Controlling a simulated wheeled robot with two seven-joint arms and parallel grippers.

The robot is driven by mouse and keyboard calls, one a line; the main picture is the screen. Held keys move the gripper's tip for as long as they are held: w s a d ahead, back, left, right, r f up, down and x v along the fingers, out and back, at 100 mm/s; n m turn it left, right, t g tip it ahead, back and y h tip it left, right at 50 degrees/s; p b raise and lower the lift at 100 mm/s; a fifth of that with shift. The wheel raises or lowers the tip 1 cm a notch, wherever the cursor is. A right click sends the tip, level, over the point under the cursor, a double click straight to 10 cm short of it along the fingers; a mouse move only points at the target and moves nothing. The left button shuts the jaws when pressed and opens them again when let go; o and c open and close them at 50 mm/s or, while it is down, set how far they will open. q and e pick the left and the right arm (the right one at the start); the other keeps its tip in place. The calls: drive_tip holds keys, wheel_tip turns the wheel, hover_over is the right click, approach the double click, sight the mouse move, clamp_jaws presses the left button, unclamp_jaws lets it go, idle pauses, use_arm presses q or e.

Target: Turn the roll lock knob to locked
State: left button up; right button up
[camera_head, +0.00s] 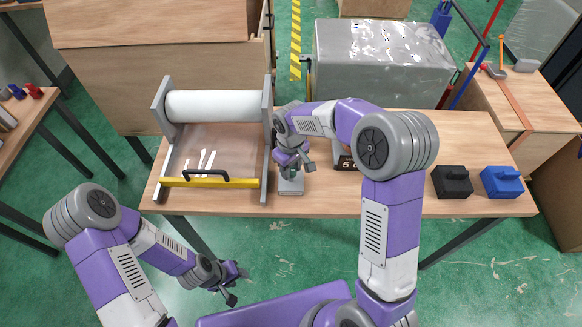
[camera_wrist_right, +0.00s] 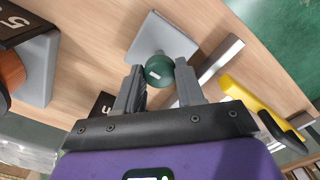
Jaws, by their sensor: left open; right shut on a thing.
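The roll lock knob appears as a round green knob (camera_wrist_right: 158,66) with a small white mark, on a grey square base (camera_wrist_right: 152,38) in the right wrist view. The base also shows in the head view (camera_head: 291,188), on the table right of the roll stand. My right gripper (camera_wrist_right: 160,82) has one finger on each side of the knob and is shut on it. In the head view the right gripper (camera_head: 291,170) mostly covers the knob. My left gripper (camera_head: 232,285) is open and empty, low in front of the table. I cannot read whether the knob is locked.
The roll stand holds a white roll (camera_head: 213,106) between grey side plates, with a yellow bar (camera_head: 215,182) and black handle in front. A numbered block (camera_head: 346,163) stands right of the knob. A black block (camera_head: 452,182) and a blue block (camera_head: 502,182) sit further right.

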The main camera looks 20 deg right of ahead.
sight(291, 170)
drive_tip(key=o, duration=1)
drive_tip(key=shift+o, duration=0.2)
wheel_tip(291, 170, up, 8)
drive_tip(key=shift+f+p, duration=0.15)
drive_tip(key=shift+p, duration=0.5)
